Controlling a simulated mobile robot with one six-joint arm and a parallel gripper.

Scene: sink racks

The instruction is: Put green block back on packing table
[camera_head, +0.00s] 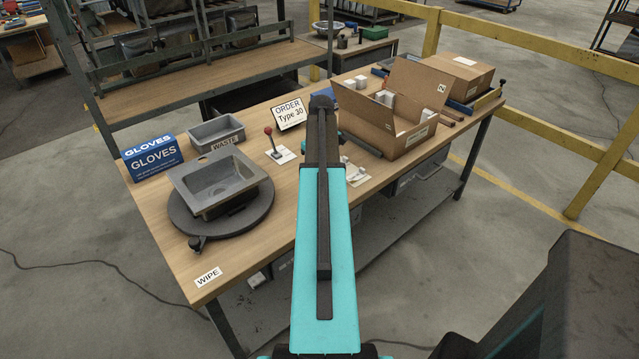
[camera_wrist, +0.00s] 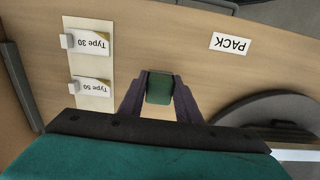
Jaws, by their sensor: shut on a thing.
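The green block (camera_wrist: 159,92) is between the two dark fingers of my gripper (camera_wrist: 160,84) in the wrist view, and the fingers are shut on it. The wooden packing table (camera_wrist: 200,68) lies below it, with a PACK label (camera_wrist: 231,43) to the right of the block in the picture. I cannot tell whether the block touches the table. In the head view, my teal arm reaches over the table (camera_head: 280,205) and hides the gripper and block.
Type 30 (camera_wrist: 88,43) and Type 50 (camera_wrist: 92,87) cards lie left of the block. A round turntable (camera_head: 235,222) with a grey sink (camera_head: 216,180), a red-knobbed lever (camera_head: 271,142), a waste bin (camera_head: 213,131) and an open carton (camera_head: 395,125) stand on the table.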

